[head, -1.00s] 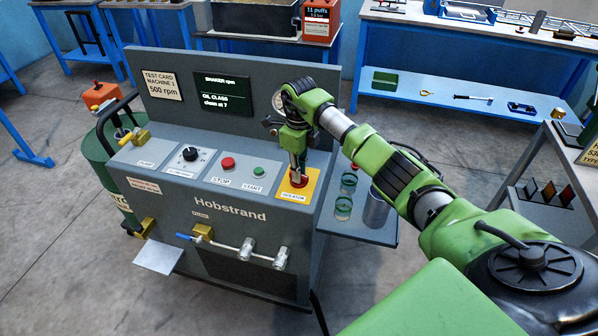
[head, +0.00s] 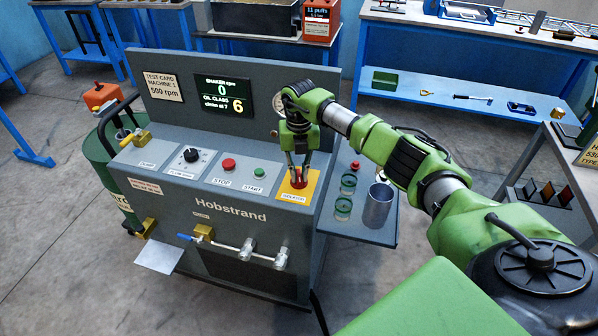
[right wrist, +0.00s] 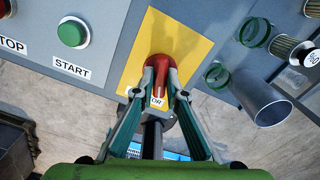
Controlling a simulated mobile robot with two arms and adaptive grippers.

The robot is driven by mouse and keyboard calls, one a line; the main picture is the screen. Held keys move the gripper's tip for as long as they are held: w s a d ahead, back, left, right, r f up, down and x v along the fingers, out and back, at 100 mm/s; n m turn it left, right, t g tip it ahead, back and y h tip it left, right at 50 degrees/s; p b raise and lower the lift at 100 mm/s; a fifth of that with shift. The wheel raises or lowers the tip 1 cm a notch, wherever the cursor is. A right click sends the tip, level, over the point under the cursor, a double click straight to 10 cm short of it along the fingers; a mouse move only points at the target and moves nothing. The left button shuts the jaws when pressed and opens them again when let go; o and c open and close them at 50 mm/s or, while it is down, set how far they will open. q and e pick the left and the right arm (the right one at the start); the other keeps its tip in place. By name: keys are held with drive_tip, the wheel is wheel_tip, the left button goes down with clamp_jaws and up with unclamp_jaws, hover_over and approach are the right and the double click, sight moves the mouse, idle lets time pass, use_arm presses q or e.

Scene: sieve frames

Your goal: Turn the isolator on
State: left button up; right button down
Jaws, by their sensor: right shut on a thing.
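The isolator is a red knob (head: 298,179) on a yellow plate (head: 287,194) at the right end of the machine's sloped panel. In the right wrist view the red knob (right wrist: 159,68) stands on the yellow plate (right wrist: 190,38), its bar pointing toward the gripper. My right gripper (head: 298,170) reaches down from above, shut on the knob with a finger on each side; it also shows in the right wrist view (right wrist: 160,80). The machine's display (head: 224,95) is lit and reads SHAKER rpm 0 and OIL CLASS 6. My left gripper is not seen.
Green START (head: 259,172) and red STOP (head: 228,165) buttons and a black dial (head: 190,154) sit left of the isolator. A side shelf (head: 385,236) at the right holds a metal cup (head: 378,207) and green-rimmed glass pieces (head: 344,208). A blue-handled valve (head: 187,238) is on the front.

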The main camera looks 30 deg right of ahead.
sight(298, 175)
drive_tip(key=shift+r+m+p, duration=0.1)
drive_tip(key=shift+m+p, duration=0.35)
drive_tip(key=shift+m, duration=1.75)
drive_tip(key=shift+w, duration=0.1)
drive_tip(key=c, duration=2)
unclamp_jaws()
drive_tip(key=shift+c, duration=0.2)
wheel_tip(298, 175, up, 12)
